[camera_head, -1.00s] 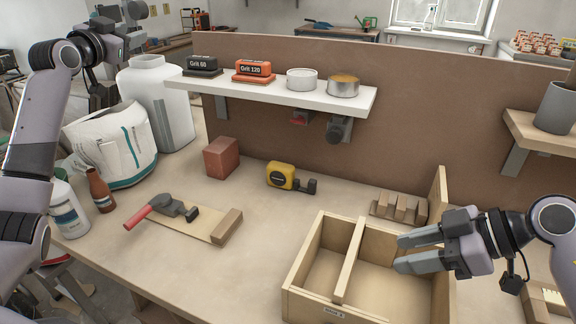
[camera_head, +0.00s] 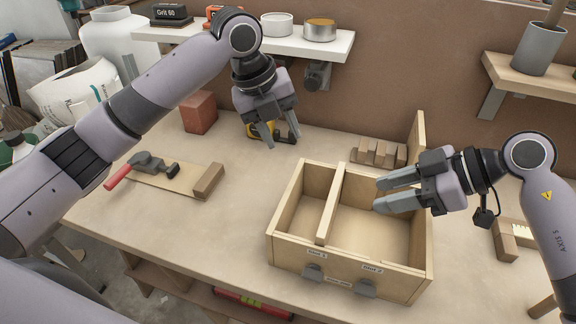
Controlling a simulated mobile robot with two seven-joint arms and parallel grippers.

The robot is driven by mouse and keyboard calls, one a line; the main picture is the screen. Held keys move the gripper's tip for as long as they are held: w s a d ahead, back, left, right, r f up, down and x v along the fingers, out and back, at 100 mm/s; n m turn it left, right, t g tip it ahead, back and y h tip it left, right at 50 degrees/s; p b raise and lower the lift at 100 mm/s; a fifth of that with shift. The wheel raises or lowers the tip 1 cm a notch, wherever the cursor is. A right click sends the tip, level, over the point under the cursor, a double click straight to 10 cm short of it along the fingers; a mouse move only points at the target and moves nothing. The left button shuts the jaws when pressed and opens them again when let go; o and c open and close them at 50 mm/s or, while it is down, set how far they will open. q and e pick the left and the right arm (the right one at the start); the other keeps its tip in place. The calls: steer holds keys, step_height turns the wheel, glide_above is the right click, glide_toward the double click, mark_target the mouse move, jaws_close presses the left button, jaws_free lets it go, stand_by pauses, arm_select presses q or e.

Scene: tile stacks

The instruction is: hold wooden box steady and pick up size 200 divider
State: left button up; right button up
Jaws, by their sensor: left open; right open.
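My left gripper (camera_head: 283,140) is open, fingers pointing down, above the bench behind and left of the box.
A slotted wooden block (camera_head: 378,152) sits behind the box. A red-handled tool (camera_head: 150,163) lies on a board to the left, near a reddish block (camera_head: 199,112). A shelf (camera_head: 345,45) with cans overhangs the back. Bench between board and box is clear.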

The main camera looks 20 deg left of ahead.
mark_target(288, 206)
arm_select(q)
steer(key=s+d+f+m+y, duration=0.1)
steer(key=s+f+m, duration=0.1)
steer(key=s+d+f+m+g+y, duration=0.1)
steer(key=f+m, duration=0.1)
steer(key=f, duration=0.1)
steer(key=s+d+f+m+g, duration=0.1)
steer(key=s+f+m, duration=0.1)
steer(key=shift+s+d+f+y, duration=0.15)
steer(key=shift+s+y, duration=0.15)
steer(key=shift+y, duration=0.1)
steer(key=shift+f, duration=3.45)
jaws_close()
steer(key=shift+r, duration=0.1)
